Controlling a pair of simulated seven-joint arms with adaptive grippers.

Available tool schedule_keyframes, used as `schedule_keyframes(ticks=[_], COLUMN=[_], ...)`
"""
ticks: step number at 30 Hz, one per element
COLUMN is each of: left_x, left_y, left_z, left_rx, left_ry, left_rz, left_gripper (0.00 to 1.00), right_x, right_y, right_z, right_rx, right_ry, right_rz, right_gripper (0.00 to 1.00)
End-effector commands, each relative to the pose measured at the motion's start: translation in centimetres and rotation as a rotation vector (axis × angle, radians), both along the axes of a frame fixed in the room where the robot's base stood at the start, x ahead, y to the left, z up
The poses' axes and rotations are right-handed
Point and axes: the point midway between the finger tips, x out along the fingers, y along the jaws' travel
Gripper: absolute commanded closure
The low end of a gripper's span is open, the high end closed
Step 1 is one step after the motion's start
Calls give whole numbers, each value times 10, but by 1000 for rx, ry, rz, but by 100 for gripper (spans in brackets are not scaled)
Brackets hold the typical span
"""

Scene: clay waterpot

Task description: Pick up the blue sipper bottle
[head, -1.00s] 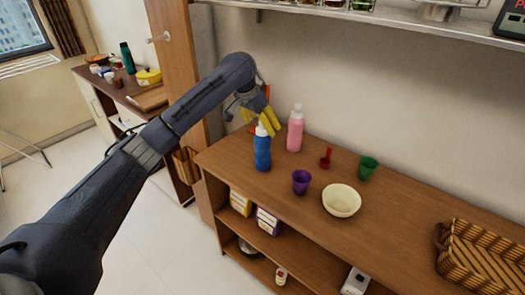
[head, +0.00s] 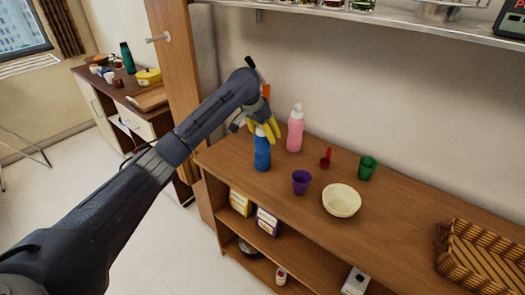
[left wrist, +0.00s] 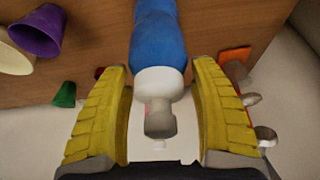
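The blue sipper bottle (head: 262,152) stands upright on the wooden shelf top, with a white cap. In the left wrist view the bottle (left wrist: 158,40) reaches in from the top edge, its white cap between the yellow fingers. My left gripper (head: 264,130) is at the bottle's cap in the head view. In the left wrist view my left gripper (left wrist: 163,115) is open, with a gap between each finger and the cap. My right gripper is not in view.
A pink bottle (head: 295,130) stands close to the right of the blue one. A purple cup (head: 301,182), cream bowl (head: 341,200), red scoop (head: 326,158) and green cup (head: 367,168) are further right. A woven basket (head: 482,262) sits at the far right. The wall is close behind.

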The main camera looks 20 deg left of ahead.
Motion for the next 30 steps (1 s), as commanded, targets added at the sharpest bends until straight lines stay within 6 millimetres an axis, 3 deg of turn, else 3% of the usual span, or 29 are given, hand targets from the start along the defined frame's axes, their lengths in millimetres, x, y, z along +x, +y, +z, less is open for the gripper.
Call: schedule_keyframes(ticks=[2, 15, 30], left_x=[0, 0, 0], left_y=[0, 0, 1], left_z=[0, -1, 5], left_rx=[0, 1, 3], left_ry=[0, 2, 3], left_rz=[0, 0, -1], left_gripper=[49, 98, 100], right_x=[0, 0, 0], right_y=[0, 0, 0], right_z=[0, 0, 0], right_rx=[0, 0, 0], right_ry=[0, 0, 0], right_rz=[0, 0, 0], right_gripper=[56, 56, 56])
